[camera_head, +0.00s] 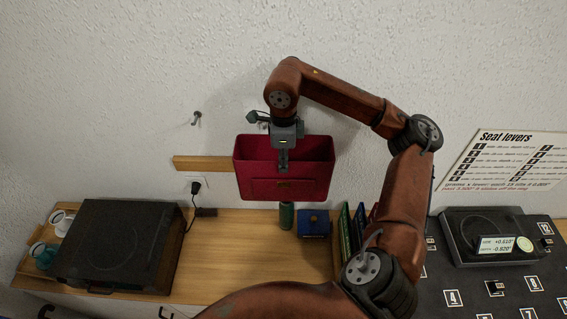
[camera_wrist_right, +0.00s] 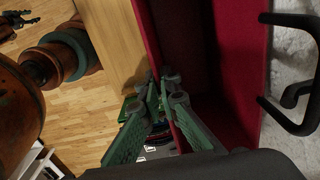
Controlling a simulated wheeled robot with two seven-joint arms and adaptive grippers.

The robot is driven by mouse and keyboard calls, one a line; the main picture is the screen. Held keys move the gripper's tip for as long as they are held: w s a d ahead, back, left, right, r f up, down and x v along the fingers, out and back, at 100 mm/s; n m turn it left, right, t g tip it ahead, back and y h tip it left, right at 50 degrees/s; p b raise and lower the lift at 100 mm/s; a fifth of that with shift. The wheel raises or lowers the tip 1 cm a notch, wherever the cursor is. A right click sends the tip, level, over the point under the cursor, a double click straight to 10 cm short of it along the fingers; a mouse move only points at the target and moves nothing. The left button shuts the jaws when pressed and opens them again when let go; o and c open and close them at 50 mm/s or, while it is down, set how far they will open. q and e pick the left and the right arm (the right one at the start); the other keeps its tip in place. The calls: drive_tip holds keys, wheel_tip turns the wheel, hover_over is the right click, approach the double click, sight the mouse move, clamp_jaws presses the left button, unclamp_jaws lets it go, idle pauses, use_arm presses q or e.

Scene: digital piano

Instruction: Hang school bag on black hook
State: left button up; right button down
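The school bag (camera_head: 315,150) is a dark red, open-topped box shape in front of the wall, above the back of the wooden worktop. My right gripper (camera_head: 283,160) reaches down over it, its fingers pinching the near wall. In the right wrist view the green-padded fingers (camera_wrist_right: 162,88) stand on either side of the thin red wall of the bag (camera_wrist_right: 235,65).
A wooden strip (camera_head: 203,163) runs along the wall behind the bag. A green bottle (camera_head: 286,216), a blue box (camera_head: 313,223) and upright books (camera_head: 346,232) stand below it. A black hob box (camera_head: 121,245) is at left, with a plugged-in cable (camera_head: 195,187) behind it.

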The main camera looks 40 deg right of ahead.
drive_tip(key=shift+f, duration=0.1)
idle(0.6)
drive_tip(key=c, duration=2.1)
unclamp_jaws()
drive_tip(key=shift+r+p, duration=1.7)
drive_tip(key=shift+r, duration=0.85)
drive_tip(key=shift+s, duration=0.1)
drive_tip(key=shift+r, duration=0.1)
wheel_tip(320, 180, up, 12)
drive_tip(key=shift+a+f, duration=0.1)
drive_tip(key=shift+f, duration=0.05)
